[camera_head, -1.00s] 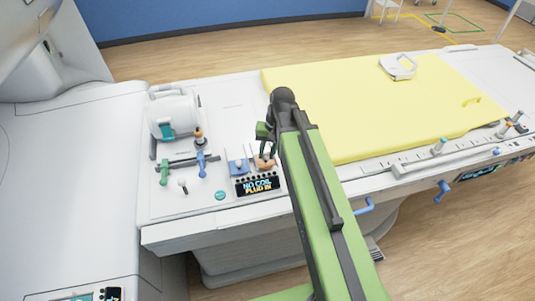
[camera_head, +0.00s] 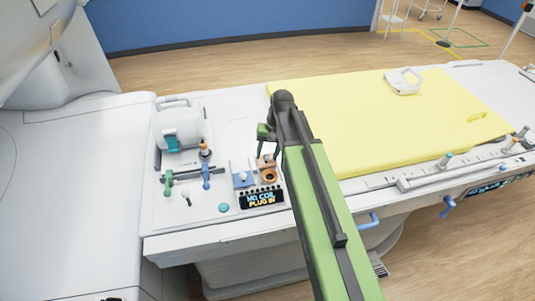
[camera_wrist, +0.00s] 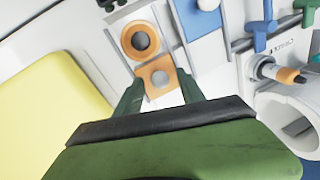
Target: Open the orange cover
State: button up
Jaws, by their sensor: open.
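The orange cover (camera_head: 265,161) stands swung open on the panel of the white table, beside its orange-rimmed round socket (camera_head: 268,176). In the wrist view the socket (camera_wrist: 140,41) shows a dark hole, and the cover (camera_wrist: 157,76) lies next to it with a round pale mark on its face. My gripper (camera_head: 264,147) is just behind the cover in the head view. In the wrist view my gripper (camera_wrist: 160,94) has its two green fingers spread, with the cover's near edge close to the gap between them. It holds nothing. Whether a finger touches the cover I cannot tell.
A blue cover (camera_head: 241,174) sits left of the socket, above a display (camera_head: 262,200). Green and blue levers (camera_head: 206,176) and a white cylindrical device (camera_head: 178,125) stand further left. A yellow mat (camera_head: 390,115) covers the table to the right.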

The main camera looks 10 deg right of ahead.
jog(key=d+r+p, duration=0.3)
jog(key=r+p, duration=1.4)
jog(key=shift+s+d, duration=0.15)
jog(key=shift+s, duration=0.2)
jog(key=b, duration=0.5)
send_over(272, 163)
notch_tip(272, 163, down, 5)
jog(key=shift+n+h, duration=0.6)
jog(key=shift+n, duration=0.2)
jog(key=s+a+f+b, duration=0.1)
jog(key=s+f+b, duration=0.1)
jog(key=f+b, duration=0.2)
jog(key=s+a+f+b, duration=0.1)
jog(key=s+f+b, duration=0.2)
jog(key=f+b, duration=0.1)
jog(key=s+a+f+b, duration=0.1)
jog(key=s+f+b, duration=0.1)
jog(key=f+b, duration=0.2)
jog(key=shift+s+a+f, duration=0.2)
jog(key=shift+a+f, duration=0.05)
jog(key=shift+f, duration=0.05)
jog(key=s, duration=0.1)
jog(key=s+d+h, duration=0.1)
jog(key=shift+s+d+r+n, duration=0.2)
jog(key=shift+s+n, duration=0.1)
jog(key=shift+s, duration=0.1)
jog(key=shift+w+d, duration=0.1)
jog(key=shift+w, duration=0.05)
